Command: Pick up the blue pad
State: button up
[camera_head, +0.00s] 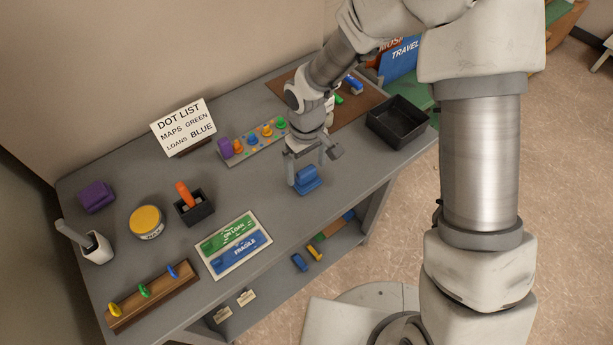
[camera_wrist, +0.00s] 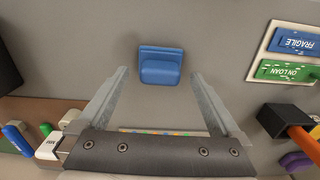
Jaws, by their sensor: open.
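The blue pad (camera_head: 307,180) sits on the grey table near its front edge. It also shows in the wrist view (camera_wrist: 160,66), a little beyond the fingertips and roughly centred between them. My gripper (camera_head: 307,172) is open and empty above the pad, with its two fingers apart; in the wrist view the fingers (camera_wrist: 159,72) stand on either side of the space before the pad. I cannot tell the exact height between the fingertips and the pad.
A rack with coloured knobs (camera_head: 253,146) stands just behind my gripper. A black tray (camera_head: 398,122) is to the right. A stamp card (camera_head: 234,245), a black holder with an orange handle (camera_head: 194,207) and a yellow-topped tin (camera_head: 146,221) are to the left. Table between card and pad is clear.

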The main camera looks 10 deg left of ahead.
notch_tip(320, 180, down, 2)
jog(key=shift+f, duration=0.1)
jog(key=c, duration=1.5)
jog(key=shift+r, duration=0.2)
jog(key=shift+r, duration=0.5)
notch_tip(320, 180, up, 3)
jog(key=shift+w+r, duration=0.1)
jog(key=s+d+r, duration=0.2)
jog(key=s, duration=0.1)
jog(key=s+d+r, duration=0.2)
jog(key=s+d, duration=0.1)
jog(key=s+d+r, duration=0.2)
jog(key=s, duration=0.1)
jog(key=shift+d+r, duration=0.3)
